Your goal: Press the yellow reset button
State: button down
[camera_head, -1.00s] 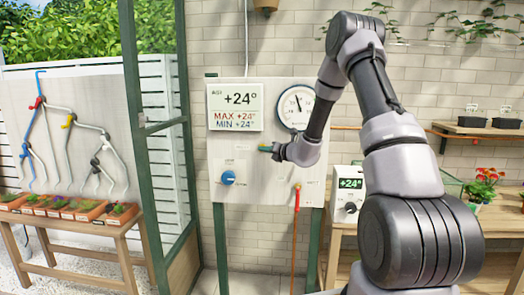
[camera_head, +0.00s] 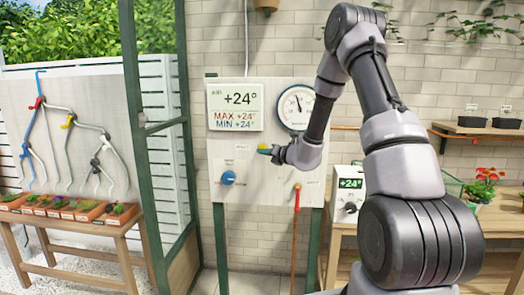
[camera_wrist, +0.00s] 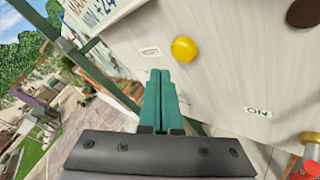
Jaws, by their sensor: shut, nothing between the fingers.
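The yellow reset button (camera_wrist: 184,49) is a round dome on the pale panel, just beyond and slightly right of my fingertips in the wrist view. In the head view the button (camera_head: 262,146) shows as a small yellow spot at the tip of my gripper. My gripper (camera_wrist: 160,73) is shut and empty, its two teal fingers side by side and pointing at the panel. In the wrist view a gap shows between the fingertips and the button; I cannot tell its depth. In the head view my gripper (camera_head: 268,150) partly covers the button area.
The panel (camera_head: 222,199) also bears a display (camera_head: 236,108) reading +24°, a blue knob (camera_head: 228,178), a round dial (camera_head: 297,107) and a red-handled lever (camera_head: 297,188). A bench with a small +24° box (camera_head: 349,200) stands right. A green frame (camera_head: 158,120) stands left.

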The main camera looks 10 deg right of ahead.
jog(key=shift+s+a, duration=0.25)
jog(key=shift+s, duration=0.5)
jog(key=shift+s+a, duration=0.2)
jog(key=shift+s, duration=0.55)
jog(key=s+a+r+n+g+y, duration=0.2)
jog(key=s+a+r+n+g, duration=0.25)
jog(key=s+r+n, duration=0.45)
jog(key=s+a+r+n+g+y, duration=0.35)
jog(key=s+a+r+n, duration=0.2)
jog(key=s+n, duration=0.5)
jog(key=s+d+r+n+h, duration=0.2)
jog(key=s+d+n+h, duration=0.3)
jog(key=s+d+n, duration=0.2)
jog(key=s+d+r+n+h, duration=0.2)
jog(key=s+d+n+h, duration=0.3)
jog(key=s, duration=0.6)
jog(key=d+n, duration=0.2)
jog(key=d, duration=0.1)
jog(key=shift+s+r+h, duration=0.15)
jog(key=shift+r+h, duration=0.15)
jog(key=shift+h, duration=0.05)
jog(key=shift+d, duration=0.1)
